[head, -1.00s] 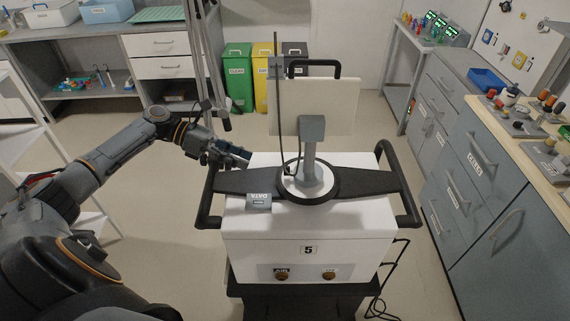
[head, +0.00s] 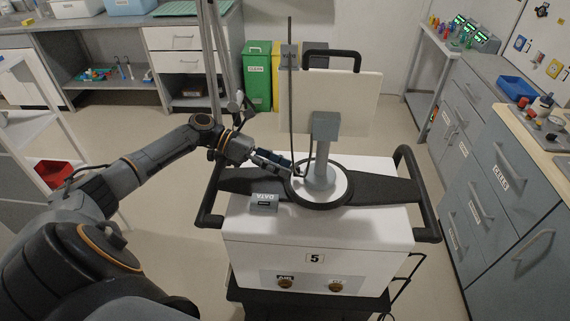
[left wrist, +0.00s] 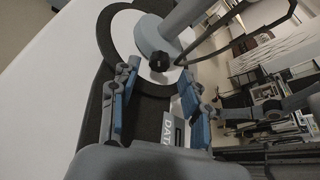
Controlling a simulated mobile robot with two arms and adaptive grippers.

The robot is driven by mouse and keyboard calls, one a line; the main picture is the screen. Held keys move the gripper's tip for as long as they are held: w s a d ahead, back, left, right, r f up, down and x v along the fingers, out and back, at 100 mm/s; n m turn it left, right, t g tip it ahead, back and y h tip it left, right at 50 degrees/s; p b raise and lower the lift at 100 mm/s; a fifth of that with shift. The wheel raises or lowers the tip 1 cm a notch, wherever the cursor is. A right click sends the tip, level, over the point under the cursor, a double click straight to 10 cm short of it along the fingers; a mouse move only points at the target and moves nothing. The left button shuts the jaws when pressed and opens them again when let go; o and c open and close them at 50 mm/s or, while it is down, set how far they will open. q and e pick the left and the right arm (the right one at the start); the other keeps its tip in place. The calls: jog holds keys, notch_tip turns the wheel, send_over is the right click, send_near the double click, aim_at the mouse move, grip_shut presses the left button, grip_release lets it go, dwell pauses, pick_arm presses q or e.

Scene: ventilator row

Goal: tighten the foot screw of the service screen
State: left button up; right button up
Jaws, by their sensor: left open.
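The service screen (head: 345,98) stands on a grey post (head: 322,165) on top of the white ventilator numbered 5, seen from behind. Its round foot sits in a black ring. In the left wrist view the foot (left wrist: 152,38) carries a dark knobbed foot screw (left wrist: 158,62) on its near side. My left gripper (head: 296,168) comes in from the left over the ventilator top, close to the foot. In the left wrist view its blue-padded fingers (left wrist: 158,92) are spread apart, with the screw beyond their tips and nothing between them. My right gripper is not seen.
A grey DATA box (head: 264,203) lies on the ventilator's front left. Black handles (head: 425,205) flank the machine, and a thin upright rod and cable (head: 291,95) stand close to the post. A cabinet (head: 500,180) is at right.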

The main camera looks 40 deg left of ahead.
pick_arm(q)
jog(key=shift+x, duration=0.8)
grip_shut()
